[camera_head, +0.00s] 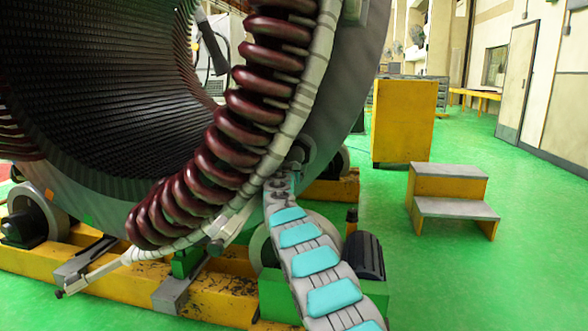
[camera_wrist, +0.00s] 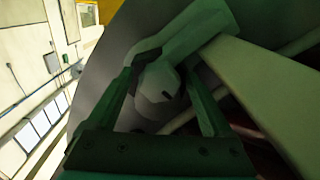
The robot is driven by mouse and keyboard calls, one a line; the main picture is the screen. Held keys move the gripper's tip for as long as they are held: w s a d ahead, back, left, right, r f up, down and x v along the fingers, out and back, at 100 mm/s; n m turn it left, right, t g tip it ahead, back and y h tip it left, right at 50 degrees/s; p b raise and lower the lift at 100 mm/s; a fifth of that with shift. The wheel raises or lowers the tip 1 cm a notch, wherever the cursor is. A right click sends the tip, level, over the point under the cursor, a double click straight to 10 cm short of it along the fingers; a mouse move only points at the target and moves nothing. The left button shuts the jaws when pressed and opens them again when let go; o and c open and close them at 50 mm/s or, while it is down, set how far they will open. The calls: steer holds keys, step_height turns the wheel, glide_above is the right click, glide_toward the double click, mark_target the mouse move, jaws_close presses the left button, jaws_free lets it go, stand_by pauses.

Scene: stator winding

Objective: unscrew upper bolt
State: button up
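A pale bolt head (camera_wrist: 158,85) shows in the wrist view, set in front of a bracket (camera_wrist: 200,30) on the stator. The two fingers of my gripper (camera_wrist: 160,98) stand apart, one on each side of the bolt head. A gap seems to show between fingers and bolt, so the gripper looks open around it. In the head view my arm with cyan panels reaches up to the stator ring (camera_head: 345,85), and its end meets the ring's edge beside the white support band (camera_head: 312,75). The fingers and this bolt are hard to make out there.
Dark red winding coils (camera_head: 225,140) curve along the ring, close to the arm's end. A yellow base (camera_head: 225,295) with rollers (camera_head: 42,215) carries the stator. Yellow steps (camera_head: 450,188) and a yellow cabinet (camera_head: 403,122) stand right. The green floor (camera_head: 500,275) there is clear.

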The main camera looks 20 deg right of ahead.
jaws_close()
stand_by(0.5)
